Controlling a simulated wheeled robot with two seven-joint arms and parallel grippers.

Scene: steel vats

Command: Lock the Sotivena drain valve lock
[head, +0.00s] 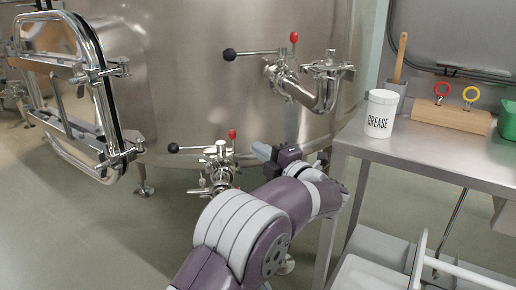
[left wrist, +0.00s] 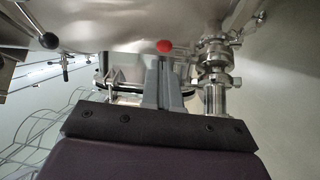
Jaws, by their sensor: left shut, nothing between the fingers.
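The lower valve (head: 222,166) sits low on the steel vat, with a black-ball lever (head: 173,148) pointing left and a red knob (head: 232,133) standing upright. I see no name label on it. My left gripper (head: 260,151) is shut and empty, just right of this valve, apart from the red knob in the head view. In the left wrist view its closed fingers (left wrist: 161,82) point toward a red knob (left wrist: 164,46), which shows just beyond the tips. Whether they touch it I cannot tell. Steel pipe fittings (left wrist: 215,75) stand to the right there. My right gripper is out of view.
A similar upper valve (head: 282,68) with black-ball lever and red knob leads to a bent pipe. An open hatch door (head: 70,90) hangs at left. A steel table (head: 430,150) at right bears a grease tub (head: 381,113) and a wooden block (head: 450,117). Floor at left is clear.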

